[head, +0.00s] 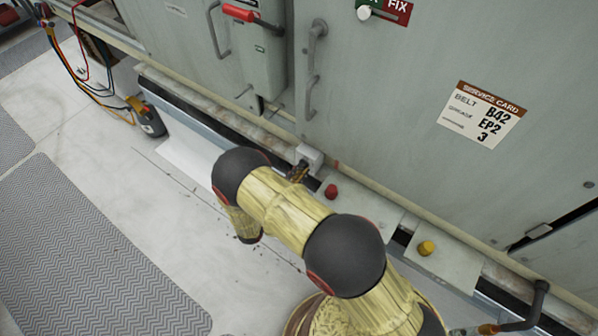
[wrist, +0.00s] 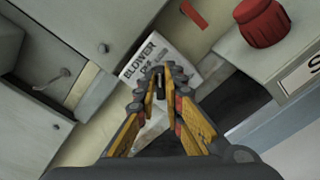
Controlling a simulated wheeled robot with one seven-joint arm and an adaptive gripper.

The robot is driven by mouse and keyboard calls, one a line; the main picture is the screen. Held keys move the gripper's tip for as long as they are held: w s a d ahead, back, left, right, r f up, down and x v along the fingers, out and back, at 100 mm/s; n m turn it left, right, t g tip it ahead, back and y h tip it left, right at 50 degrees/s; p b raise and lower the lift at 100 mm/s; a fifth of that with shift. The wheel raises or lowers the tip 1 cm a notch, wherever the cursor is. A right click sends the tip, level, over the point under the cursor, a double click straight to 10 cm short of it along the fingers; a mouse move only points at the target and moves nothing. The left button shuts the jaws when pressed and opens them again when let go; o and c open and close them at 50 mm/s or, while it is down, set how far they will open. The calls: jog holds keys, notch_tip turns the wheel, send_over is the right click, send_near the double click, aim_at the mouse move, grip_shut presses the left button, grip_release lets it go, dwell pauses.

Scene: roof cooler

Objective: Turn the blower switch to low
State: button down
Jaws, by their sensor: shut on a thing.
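The blower switch box (head: 309,155) is a small pale box low on the grey cabinet's front in the head view. In the wrist view its white plate (wrist: 146,62) reads "BLOWER", with part of a second line below it; the rest is covered by my fingers. My gripper (wrist: 159,82) has its fingertips closed around a small dark switch knob in front of that plate. The knob is mostly hidden, so its setting cannot be read. In the head view my gripper (head: 298,172) shows small, touching or just in front of the box, partly behind my arm.
A red knob (head: 331,191) sits right of the switch and also shows in the wrist view (wrist: 262,23). A yellow knob (head: 427,248) is farther right. A door handle (head: 314,68) and red-handled lever (head: 241,13) are above. A meter (head: 147,118) with leads lies left.

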jog(key=c, duration=2)
grip_release()
jog(key=shift+o, duration=0.5)
jog(key=v, duration=1.2)
